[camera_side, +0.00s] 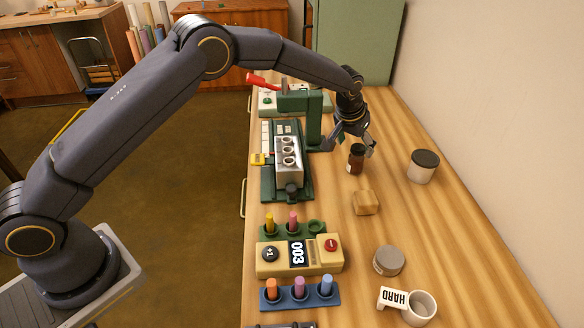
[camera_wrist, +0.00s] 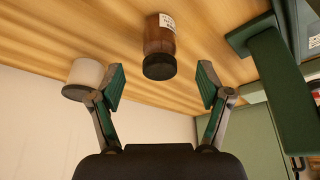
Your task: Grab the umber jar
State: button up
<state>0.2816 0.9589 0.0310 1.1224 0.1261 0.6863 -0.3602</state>
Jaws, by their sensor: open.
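The umber jar (camera_side: 356,159) is a small brown jar with a black lid, standing upright on the wooden table near its far end. In the wrist view the jar (camera_wrist: 159,40) shows a pale label and its dark lid, centred between and beyond my fingertips. My gripper (camera_side: 354,141) is open and empty, close to the jar in the side view. In the wrist view the gripper's two green-padded fingers (camera_wrist: 162,86) are spread wide, one on each side of the jar's line. I cannot tell whether any finger touches it.
A green press (camera_side: 305,115) stands just left of the jar. A white jar with a dark lid (camera_side: 422,168) stands to the right. A wooden block (camera_side: 365,203), a grey-lidded jar (camera_side: 388,261) and a mug (camera_side: 419,308) are nearer. Bare table lies between them.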

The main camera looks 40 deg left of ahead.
aim_at(357, 158)
jog(key=x, duration=0.7)
jog(key=shift+w, duration=0.15)
jog(key=c, duration=1.3)
